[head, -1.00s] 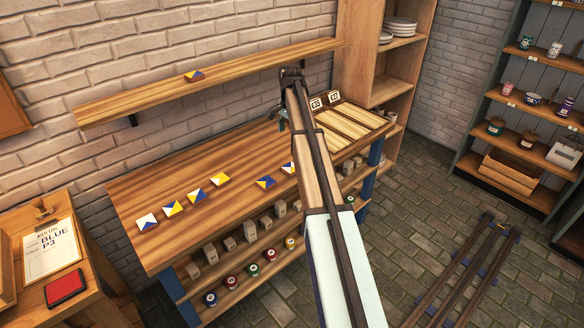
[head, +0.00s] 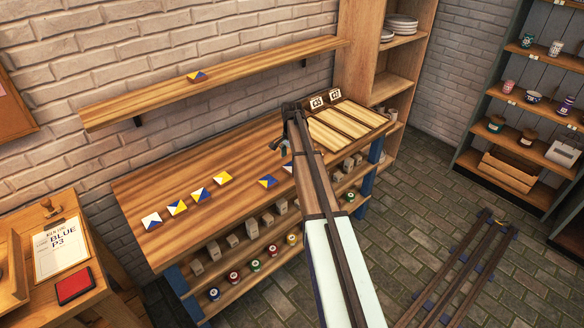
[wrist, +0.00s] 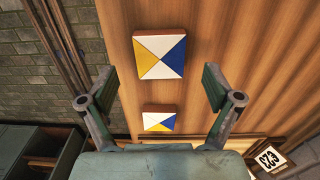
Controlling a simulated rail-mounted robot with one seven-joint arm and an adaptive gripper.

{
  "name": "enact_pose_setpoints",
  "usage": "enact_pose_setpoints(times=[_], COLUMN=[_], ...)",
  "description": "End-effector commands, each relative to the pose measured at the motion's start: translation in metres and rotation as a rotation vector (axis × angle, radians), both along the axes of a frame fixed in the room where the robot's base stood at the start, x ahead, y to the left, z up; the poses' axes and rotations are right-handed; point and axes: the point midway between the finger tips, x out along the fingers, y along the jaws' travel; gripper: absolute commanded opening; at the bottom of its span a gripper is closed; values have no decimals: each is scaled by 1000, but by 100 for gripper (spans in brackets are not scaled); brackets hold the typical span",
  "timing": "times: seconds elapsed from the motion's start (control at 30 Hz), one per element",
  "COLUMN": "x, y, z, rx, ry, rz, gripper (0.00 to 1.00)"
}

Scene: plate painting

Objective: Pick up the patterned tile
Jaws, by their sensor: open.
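Several small square tiles with white, yellow and blue triangles lie on the wooden workbench (head: 150,188). In the head view, examples are a yellow-and-blue tile (head: 268,181) near my arm and a white-and-blue tile (head: 151,221) at the far left. My gripper (head: 281,146) is above the bench, empty. In the wrist view, my gripper (wrist: 160,84) is open, its fingers wide apart. A patterned tile (wrist: 160,53) with white, yellow and blue triangles lies ahead of the fingertips, untouched. My arm partly hides one tile in the head view.
Another tile (head: 197,76) sits on the wall shelf (head: 240,68) above the bench. A slatted wooden tray (head: 347,124) with number cards (head: 335,94) stands at the bench's right end. Grey blocks and spools fill shelves below. The bench behind the tiles is clear.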

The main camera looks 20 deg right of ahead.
Motion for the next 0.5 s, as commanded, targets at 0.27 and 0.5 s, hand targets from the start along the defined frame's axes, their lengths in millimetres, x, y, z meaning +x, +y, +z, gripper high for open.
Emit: enact_pose_setpoints(times=[0.27,0.5], x=[0,0], y=[0,0], z=[-29,-31], rx=[0,0], ry=[0,0], rz=[1,1], gripper=[90,86])
